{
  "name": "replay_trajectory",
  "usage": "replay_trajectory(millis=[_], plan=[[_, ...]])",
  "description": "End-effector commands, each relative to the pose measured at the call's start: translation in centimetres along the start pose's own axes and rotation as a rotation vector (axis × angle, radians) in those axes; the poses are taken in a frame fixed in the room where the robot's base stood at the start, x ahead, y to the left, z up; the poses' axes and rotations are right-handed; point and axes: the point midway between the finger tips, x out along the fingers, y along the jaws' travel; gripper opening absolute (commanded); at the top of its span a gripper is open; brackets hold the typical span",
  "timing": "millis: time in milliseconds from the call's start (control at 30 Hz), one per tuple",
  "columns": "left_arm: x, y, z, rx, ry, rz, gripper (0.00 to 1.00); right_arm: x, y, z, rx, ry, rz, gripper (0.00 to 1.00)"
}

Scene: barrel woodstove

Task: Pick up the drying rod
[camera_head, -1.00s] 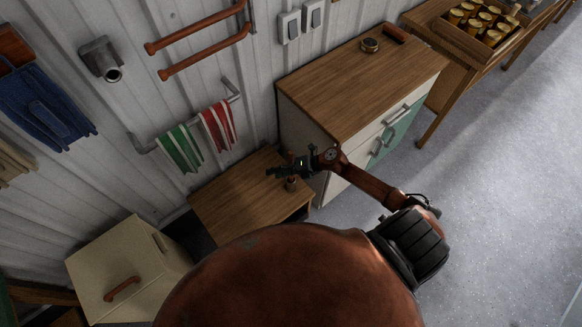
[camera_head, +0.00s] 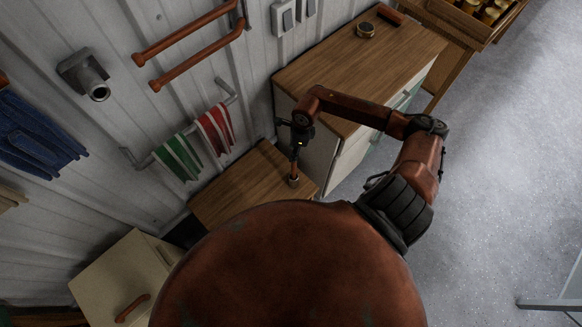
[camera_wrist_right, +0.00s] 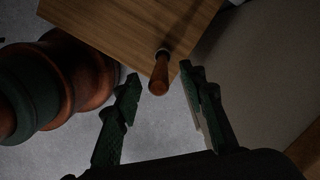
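An upright brown rod (camera_head: 295,168), which I take to be the drying rod, stands on the small wooden table (camera_head: 245,185) near its right corner. In the right wrist view the rod (camera_wrist_right: 159,77) shows from above, its near end between my fingertips. My right gripper (camera_head: 300,143) is above the rod, pointing down at the table. In the right wrist view the gripper (camera_wrist_right: 161,76) is open, with a gap on each side of the rod. How far the fingertips are above it is hard to tell. My left gripper is out of view.
A taller wooden-topped cabinet (camera_head: 340,70) stands close to the right of the table. A wall rail (camera_head: 222,86) holds a green towel (camera_head: 178,158) and a red striped towel (camera_head: 215,130). A cream box (camera_head: 120,270) stands at the lower left. Floor at right is open.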

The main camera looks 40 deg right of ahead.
Motion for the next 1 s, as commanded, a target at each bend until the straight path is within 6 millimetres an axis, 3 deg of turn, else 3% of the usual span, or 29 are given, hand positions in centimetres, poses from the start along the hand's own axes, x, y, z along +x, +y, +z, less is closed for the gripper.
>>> replay_trajectory(millis=[533,833,1000], plan=[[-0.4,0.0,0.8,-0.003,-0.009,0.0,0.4,6.6,0.3,-0.6,0.008,0.0,0.002,0.38],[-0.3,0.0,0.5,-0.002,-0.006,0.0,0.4,7.1,0.3,-0.5,0.005,0.0,0.0,0.38],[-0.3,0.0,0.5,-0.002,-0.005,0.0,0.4,7.1,0.3,-0.5,0.005,0.0,0.001,0.27]])
